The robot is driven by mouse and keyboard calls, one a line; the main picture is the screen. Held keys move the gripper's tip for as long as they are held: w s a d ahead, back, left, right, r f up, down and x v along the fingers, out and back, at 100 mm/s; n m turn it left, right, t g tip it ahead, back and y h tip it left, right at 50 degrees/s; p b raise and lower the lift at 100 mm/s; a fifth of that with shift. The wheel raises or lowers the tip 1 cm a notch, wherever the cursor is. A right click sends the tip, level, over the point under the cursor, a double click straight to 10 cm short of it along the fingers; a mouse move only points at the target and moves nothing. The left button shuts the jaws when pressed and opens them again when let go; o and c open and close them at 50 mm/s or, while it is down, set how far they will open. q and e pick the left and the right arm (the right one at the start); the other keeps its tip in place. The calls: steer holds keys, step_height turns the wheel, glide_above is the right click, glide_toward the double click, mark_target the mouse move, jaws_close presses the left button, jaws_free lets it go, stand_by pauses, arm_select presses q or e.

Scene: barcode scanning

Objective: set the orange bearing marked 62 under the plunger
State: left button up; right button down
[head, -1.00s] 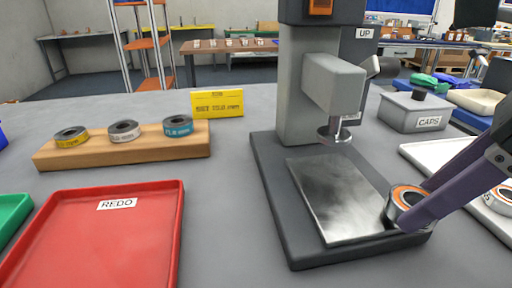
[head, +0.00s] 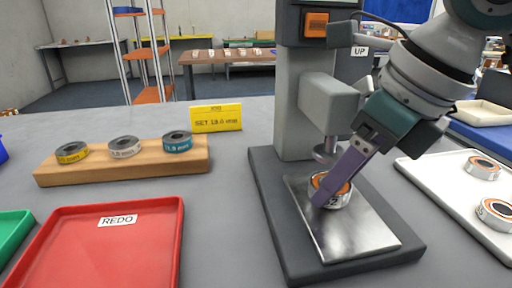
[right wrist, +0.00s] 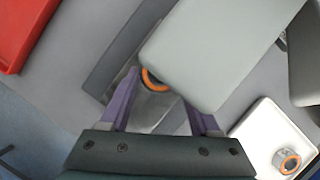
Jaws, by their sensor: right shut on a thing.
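The orange bearing (head: 337,195) has an orange ring and a silver side with a partly hidden marking ending in 2. It sits at the metal plate's surface, just below and slightly in front of the plunger (head: 326,152). My right gripper (head: 328,192) is shut on it, its purple fingers reaching down from the upper right. In the right wrist view the bearing (right wrist: 152,80) shows between the fingers, partly hidden by the press head (right wrist: 215,45). The metal plate (head: 352,240) lies on the dark press base (head: 283,240). My left gripper is not in view.
A white tray (head: 438,183) with other orange bearings (head: 484,167) stands right of the press. A wooden block (head: 110,172) carries three ringed parts behind the red REDO tray (head: 130,245). A yellow sign (head: 216,118) stands behind.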

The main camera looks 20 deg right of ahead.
steer(key=c, duration=0.6)
jaws_free()
steer(key=shift+f, duration=0.2)
steer(key=o, duration=0.5)
steer(key=shift+r, duration=0.1)
steer(key=shift+r, duration=0.25)
steer(key=p+v, duration=0.2)
steer(key=v, duration=0.9)
steer(key=shift+s+r, duration=0.15)
steer(key=shift+r, duration=0.15)
